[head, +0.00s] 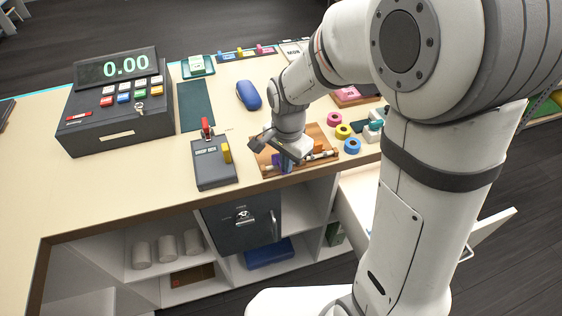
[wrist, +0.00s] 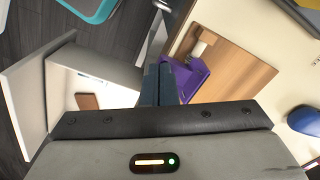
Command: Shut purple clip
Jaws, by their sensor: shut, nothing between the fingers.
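The purple clip (wrist: 190,76) is on the wooden board (wrist: 235,70), right beside my gripper's fingers in the wrist view. In the head view the purple clip (head: 276,160) shows small under my gripper, at the board's front left part. My gripper (wrist: 161,72) is shut and empty, and its dark fingers cover the left part of the clip. I cannot tell whether the fingers touch it. Whether the clip's jaws are open or shut is also unclear. In the head view my gripper (head: 286,161) points down at the board (head: 267,171).
A grey switch box (head: 213,168) stands left, with a cash register (head: 117,105) beyond. A blue case (head: 248,94) lies behind. Coloured rings (head: 343,131) lie right. The counter's front edge is close.

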